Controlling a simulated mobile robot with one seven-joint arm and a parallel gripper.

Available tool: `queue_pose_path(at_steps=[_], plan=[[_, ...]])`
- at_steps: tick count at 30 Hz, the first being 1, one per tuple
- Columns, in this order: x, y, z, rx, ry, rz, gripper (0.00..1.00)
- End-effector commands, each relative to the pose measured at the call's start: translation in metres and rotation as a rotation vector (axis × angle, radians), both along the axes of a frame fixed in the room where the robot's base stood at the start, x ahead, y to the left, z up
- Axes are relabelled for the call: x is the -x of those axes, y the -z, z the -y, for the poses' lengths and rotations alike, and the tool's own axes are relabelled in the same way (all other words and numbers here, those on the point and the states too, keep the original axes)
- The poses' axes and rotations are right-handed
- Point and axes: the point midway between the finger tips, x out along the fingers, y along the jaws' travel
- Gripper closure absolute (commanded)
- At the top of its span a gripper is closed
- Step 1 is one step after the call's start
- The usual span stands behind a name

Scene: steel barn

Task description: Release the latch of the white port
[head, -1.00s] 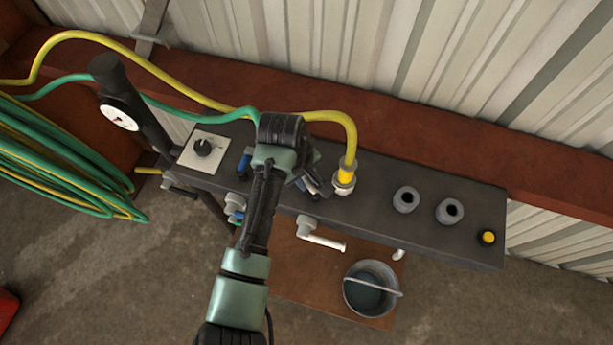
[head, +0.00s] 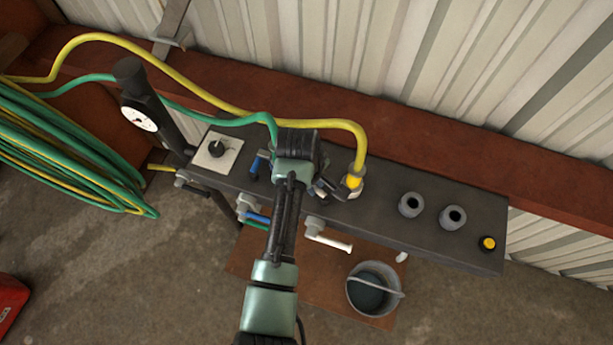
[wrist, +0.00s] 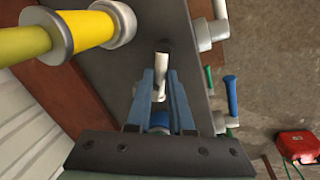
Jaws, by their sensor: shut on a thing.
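The white port (head: 349,191) is a pale collar on the dark panel (head: 380,217), with the yellow hose's plug (head: 355,177) seated in it. In the wrist view the collar (wrist: 115,20) and plug (wrist: 88,28) are at upper left. A white latch lever (wrist: 161,74) stands up from the panel beside the port. My gripper (wrist: 162,82) is shut on this lever, with a blue finger on each side. In the head view my gripper (head: 328,189) is left of the port; my wrist hides its base and much of the lever.
Two grey sockets (head: 432,211) and a yellow button (head: 488,243) lie to the right. A dial (head: 217,148) and gauge (head: 139,118) are at left. Blue-handled (head: 257,218) and white-handled (head: 330,241) taps stick out in front, above a bucket (head: 372,288). Hoses arch over behind my wrist.

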Motion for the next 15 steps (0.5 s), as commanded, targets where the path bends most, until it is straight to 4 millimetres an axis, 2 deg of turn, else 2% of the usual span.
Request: queue_pose_path(at_steps=[1, 15], plan=[[0.0030, -0.0044, 0.0039, 0.002, -0.032, -0.005, 1.00], [0.0102, -0.0019, -0.0010, 0.000, -0.360, -0.002, 1.00]])
